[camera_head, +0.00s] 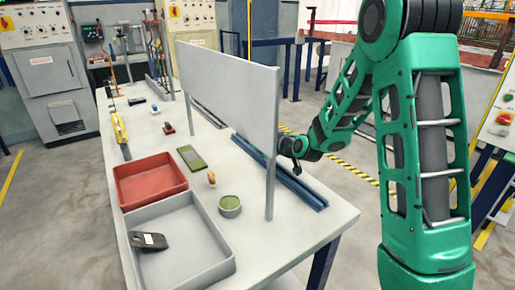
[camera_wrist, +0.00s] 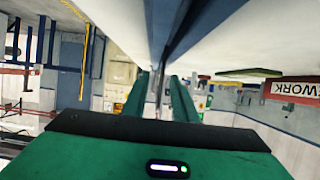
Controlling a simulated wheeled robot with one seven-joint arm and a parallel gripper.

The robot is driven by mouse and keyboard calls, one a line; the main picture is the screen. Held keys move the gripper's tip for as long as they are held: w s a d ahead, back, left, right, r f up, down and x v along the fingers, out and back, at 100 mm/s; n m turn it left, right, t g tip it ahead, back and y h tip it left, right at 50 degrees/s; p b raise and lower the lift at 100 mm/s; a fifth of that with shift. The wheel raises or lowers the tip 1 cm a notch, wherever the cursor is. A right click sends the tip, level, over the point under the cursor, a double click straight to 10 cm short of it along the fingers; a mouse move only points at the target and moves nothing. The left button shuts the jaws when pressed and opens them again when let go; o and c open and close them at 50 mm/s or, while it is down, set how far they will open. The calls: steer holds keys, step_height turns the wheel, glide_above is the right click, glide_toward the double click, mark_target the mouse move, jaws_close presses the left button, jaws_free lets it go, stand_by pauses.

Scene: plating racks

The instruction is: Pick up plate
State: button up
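A flat green plate (camera_head: 191,158) lies on the grey table, right of the red bin; a thin green slab in the wrist view (camera_wrist: 249,72) looks like the same piece. I cannot tell for sure that it is the task's plate. My gripper (camera_head: 296,170) is at the right side of the table, beyond the upright grey panel and above the blue rail, well apart from the green piece. In the wrist view its two green fingers (camera_wrist: 159,76) stand apart with nothing visible held between them.
The grey panel (camera_head: 228,88) stands on posts between my gripper and the bins. A blue rail (camera_head: 290,178) runs along its foot. A red bin (camera_head: 152,192), marked "WORK" in part in the wrist view (camera_wrist: 292,90), and a grey bin (camera_head: 228,262) holding a dark object stand in front.

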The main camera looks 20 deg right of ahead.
steer(key=shift+w+a+f, duration=0.1)
steer(key=shift+w+f, duration=0.05)
steer(key=shift+w, duration=0.25)
jaws_close()
